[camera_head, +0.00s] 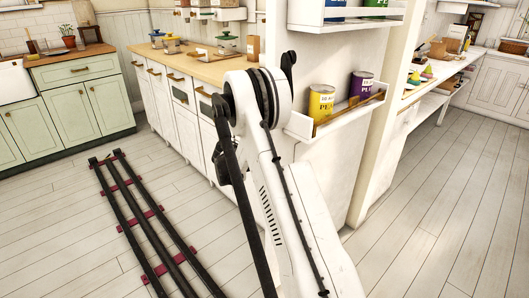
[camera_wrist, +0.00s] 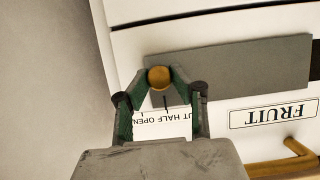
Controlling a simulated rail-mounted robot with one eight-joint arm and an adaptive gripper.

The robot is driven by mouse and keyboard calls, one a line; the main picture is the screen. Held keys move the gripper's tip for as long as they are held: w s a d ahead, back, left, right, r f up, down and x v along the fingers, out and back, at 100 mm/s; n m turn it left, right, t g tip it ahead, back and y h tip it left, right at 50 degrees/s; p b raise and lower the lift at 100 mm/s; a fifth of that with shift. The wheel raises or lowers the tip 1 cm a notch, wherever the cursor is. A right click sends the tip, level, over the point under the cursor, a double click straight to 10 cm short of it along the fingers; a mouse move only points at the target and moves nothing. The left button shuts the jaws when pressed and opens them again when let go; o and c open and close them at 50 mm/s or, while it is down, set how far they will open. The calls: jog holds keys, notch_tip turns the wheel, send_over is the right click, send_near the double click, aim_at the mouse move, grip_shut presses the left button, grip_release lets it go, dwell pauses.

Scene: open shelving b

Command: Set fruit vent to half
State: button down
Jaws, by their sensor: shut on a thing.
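In the wrist view, a round brass knob (camera_wrist: 159,78) sits at the left part of a long grey sliding plate (camera_wrist: 245,65) on a white front. My gripper (camera_wrist: 160,84) is shut on the knob, with a green-lined finger on each side of it. A scale label (camera_wrist: 165,124) below the plate reads "UT HALF OPEN", its start partly covered by a finger. A short dark mark shows between knob and label. A framed name plate reading FRUIT (camera_wrist: 274,115) is to the right. In the head view, my gripper and the knob are hidden behind my arm.
A brass handle (camera_wrist: 285,160) lies at the wrist view's lower right. In the head view, white cabinets stand under a wooden counter (camera_head: 185,66). A wall ledge (camera_head: 340,115) with a yellow can (camera_head: 321,103) and a purple can (camera_head: 362,86) is close right of my arm.

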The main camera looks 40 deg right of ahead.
jog(key=c, duration=1.5)
grip_release()
jog(key=shift+w, duration=0.1)
jog(key=shift+o, duration=0.2)
jog(key=v, duration=1.2)
